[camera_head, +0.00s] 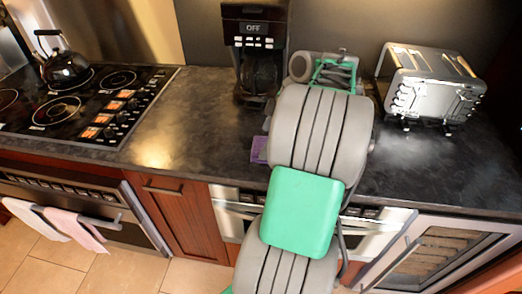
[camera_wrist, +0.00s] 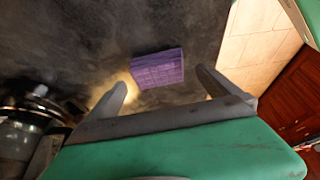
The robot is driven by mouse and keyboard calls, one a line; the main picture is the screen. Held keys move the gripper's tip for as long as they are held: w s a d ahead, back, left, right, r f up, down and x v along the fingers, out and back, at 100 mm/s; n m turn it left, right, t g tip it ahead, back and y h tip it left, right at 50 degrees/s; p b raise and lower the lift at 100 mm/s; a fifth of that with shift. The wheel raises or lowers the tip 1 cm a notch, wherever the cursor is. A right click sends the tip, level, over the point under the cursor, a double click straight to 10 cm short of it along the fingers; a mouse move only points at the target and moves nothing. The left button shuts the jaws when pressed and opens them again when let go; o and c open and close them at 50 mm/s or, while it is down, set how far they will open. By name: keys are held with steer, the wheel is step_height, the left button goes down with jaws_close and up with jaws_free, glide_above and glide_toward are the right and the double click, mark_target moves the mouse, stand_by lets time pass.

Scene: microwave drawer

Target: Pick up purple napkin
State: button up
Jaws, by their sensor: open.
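The purple napkin (camera_head: 259,150) lies on the dark countertop near its front edge, partly hidden behind my arm in the head view. In the wrist view the napkin (camera_wrist: 157,69) shows whole as a folded, patterned purple rectangle, slightly tilted. My gripper (camera_wrist: 160,88) is open, with one finger on each side of the napkin in the picture. The napkin appears beyond the fingertips, and nothing is held between them. The fingers are hidden behind my arm in the head view.
A black coffee maker (camera_head: 256,52) stands behind the napkin. A silver toaster (camera_head: 431,83) is to the right. A stove (camera_head: 78,103) with a kettle (camera_head: 65,66) is at the left. The countertop (camera_head: 190,115) between stove and napkin is clear.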

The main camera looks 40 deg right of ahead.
mark_target(262, 145)
steer(key=x, duration=0.3)
steer(key=shift+w+f, duration=0.1)
steer(key=shift+f, duration=0.3)
steer(key=shift+c, duration=0.6)
steer(key=c, duration=1.2)
steer(key=shift+o, duration=0.2)
steer(key=shift+r, duration=0.1)
